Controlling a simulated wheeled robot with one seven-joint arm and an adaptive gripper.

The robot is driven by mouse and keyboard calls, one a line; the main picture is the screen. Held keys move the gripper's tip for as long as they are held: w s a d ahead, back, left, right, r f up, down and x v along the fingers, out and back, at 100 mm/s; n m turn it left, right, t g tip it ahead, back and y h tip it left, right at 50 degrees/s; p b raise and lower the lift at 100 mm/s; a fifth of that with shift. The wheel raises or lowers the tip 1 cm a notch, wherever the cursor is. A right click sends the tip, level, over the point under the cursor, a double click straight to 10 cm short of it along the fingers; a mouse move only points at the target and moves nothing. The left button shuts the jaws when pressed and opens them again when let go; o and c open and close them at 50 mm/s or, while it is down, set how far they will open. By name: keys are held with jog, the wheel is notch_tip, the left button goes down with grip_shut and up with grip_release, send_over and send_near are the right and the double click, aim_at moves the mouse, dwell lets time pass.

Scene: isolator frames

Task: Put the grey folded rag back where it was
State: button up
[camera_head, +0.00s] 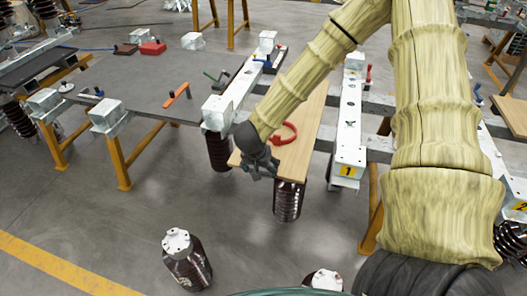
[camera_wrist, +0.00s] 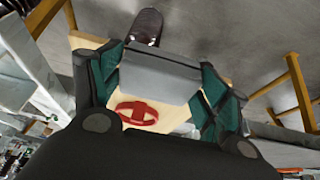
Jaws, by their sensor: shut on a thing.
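The grey folded rag (camera_wrist: 158,76) shows in the wrist view as a flat grey block between the two green-padded fingers. My gripper (camera_wrist: 160,80) is shut on it. In the head view my gripper (camera_head: 260,168) is at the near left edge of a light wooden board (camera_head: 305,132). The rag cannot be made out clearly in the head view. In the wrist view the rag hides part of the board, and I cannot tell whether it touches the board.
A red ring-shaped object (camera_head: 284,134) lies on the board just beyond my gripper; it also shows in the wrist view (camera_wrist: 138,113). White metal frames (camera_head: 350,120) flank the board. A dark table (camera_head: 150,85) with an orange-handled tool (camera_head: 177,95) stands left. Brown insulators (camera_head: 187,262) stand on the floor.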

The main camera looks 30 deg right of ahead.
jog(key=w+d, duration=0.2)
jog(key=w, duration=0.1)
jog(key=w+d+p, duration=0.1)
jog(key=w+d, duration=0.1)
jog(key=w, duration=0.1)
jog(key=w+d+f+p, duration=0.1)
jog(key=w+d, duration=0.1)
jog(key=w, duration=0.1)
jog(key=shift+w+d, duration=0.1)
jog(key=shift+d, duration=0.25)
jog(key=shift+f+p, duration=0.4)
jog(key=shift+f, duration=1.4)
jog(key=o, duration=1.1)
jog(key=shift+r, duration=0.1)
